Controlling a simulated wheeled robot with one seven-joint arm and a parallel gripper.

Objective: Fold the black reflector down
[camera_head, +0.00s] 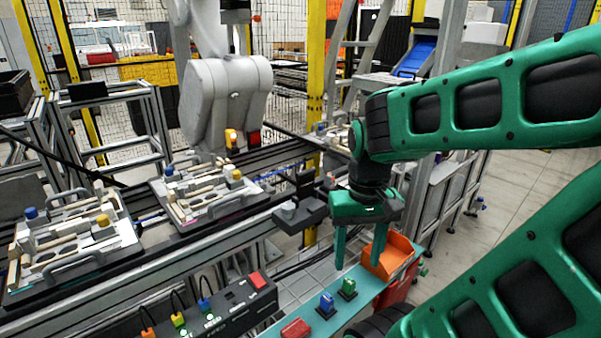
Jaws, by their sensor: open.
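A black bracket (304,208) sits at the near edge of the conveyor, left of my gripper. Its upright black part (305,184) looks like the reflector and stands raised; its exact shape is too small to tell. My gripper (359,262) is green, points down and is open, with nothing between its two fingers. It is right of the black bracket and apart from it in the picture. Its fingertips are over the teal bench near an orange bin.
The teal bench (340,308) bears blue, green and red parts. The orange bin (398,252) and a black button box (225,310) are close by.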

